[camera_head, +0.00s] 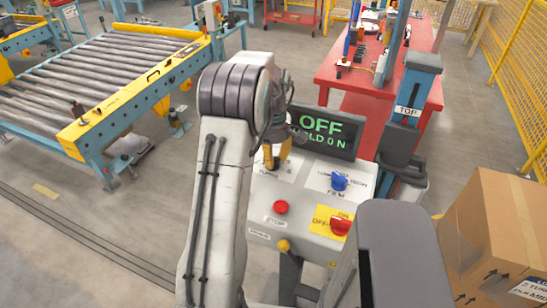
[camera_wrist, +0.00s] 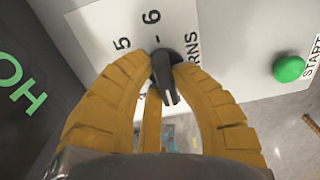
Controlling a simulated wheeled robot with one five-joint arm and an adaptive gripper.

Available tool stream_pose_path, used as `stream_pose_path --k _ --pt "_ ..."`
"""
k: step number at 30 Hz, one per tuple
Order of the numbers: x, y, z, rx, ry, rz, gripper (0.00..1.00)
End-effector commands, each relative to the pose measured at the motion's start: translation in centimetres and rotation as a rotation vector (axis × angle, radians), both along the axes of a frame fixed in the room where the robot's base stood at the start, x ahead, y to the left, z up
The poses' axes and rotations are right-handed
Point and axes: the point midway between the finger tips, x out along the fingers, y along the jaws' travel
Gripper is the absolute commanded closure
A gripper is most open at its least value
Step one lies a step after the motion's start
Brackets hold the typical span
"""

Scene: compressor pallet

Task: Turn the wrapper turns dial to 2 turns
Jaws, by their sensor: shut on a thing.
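The turns dial (camera_wrist: 167,80) is a dark knob with a white line, on a white label plate (camera_wrist: 112,22) marked 5, 6 and part of TURNS. The white line lies toward the bottom of the wrist view; the number it faces is hidden by my fingers. My gripper (camera_wrist: 165,70) has yellow fingers shut on the dial from both sides. In the head view my gripper (camera_head: 271,160) is at the upper left of the control panel (camera_head: 305,212), and the dial is hidden behind it.
The display (camera_head: 325,130) reads OFF and HOLD 0 N. Close by are a blue dial (camera_head: 339,181), a red stop button (camera_head: 281,207), a red switch (camera_head: 341,226) and a green START button (camera_wrist: 289,68). A cardboard box (camera_head: 495,225) stands right; a roller conveyor (camera_head: 110,75) is left.

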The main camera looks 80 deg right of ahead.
Motion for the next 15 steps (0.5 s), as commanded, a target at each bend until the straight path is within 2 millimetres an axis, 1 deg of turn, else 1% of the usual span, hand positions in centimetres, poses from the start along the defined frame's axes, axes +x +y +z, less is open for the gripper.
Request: stream_pose_path --k 11,12,15 --pt "0.01 0.15 -0.22 0.006 0.0 0.006 1.0" --pt "0.01 0.15 -0.22 0.007 -0.001 0.006 0.77" --pt "0.0 0.14 -0.2 0.006 0.0 0.005 0.68"
